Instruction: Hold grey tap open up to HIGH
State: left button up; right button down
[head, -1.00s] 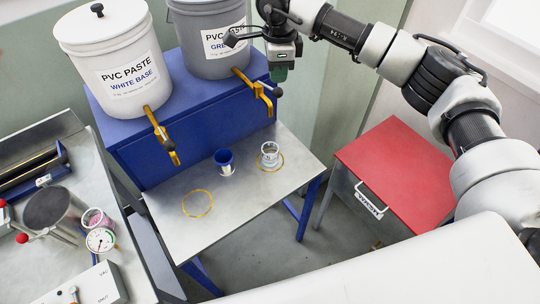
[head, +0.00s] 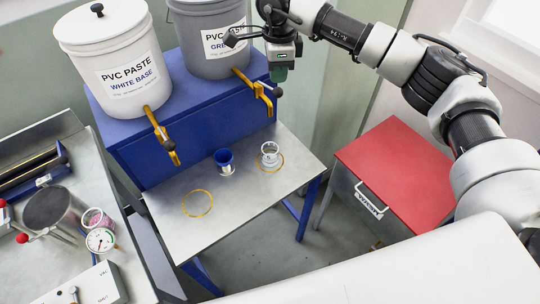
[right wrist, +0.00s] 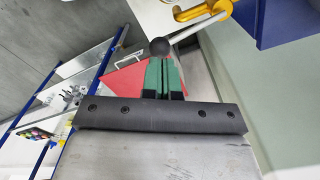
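The grey tap (head: 258,90) is a yellow valve at the foot of the grey paste bucket (head: 207,60). Its lever ends in a black ball knob (head: 278,92), and a HIGH mark cannot be made out. My right gripper (head: 280,76) is just above this knob in the head view. In the right wrist view its green fingers (right wrist: 163,78) are together with nothing seen between them, and the black knob (right wrist: 160,47) is at their tips; contact cannot be told. A clear cup (head: 270,152) stands in a yellow ring below the tap. My left gripper is not in view.
The white bucket (head: 115,65) has its own yellow tap (head: 162,137). A red-topped WASH cabinet (head: 395,160) is at right. A bench with instruments is at left.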

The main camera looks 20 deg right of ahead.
aim_at(278, 88)
jog(key=shift+f, duration=0.15)
jog(key=shift+f+b, duration=1.85)
jog(key=shift+f, duration=0.45)
jog(key=shift+r, duration=0.2)
dwell(4.0)
jog(key=shift+r+p, duration=1.25)
jog(key=shift+r, duration=1)
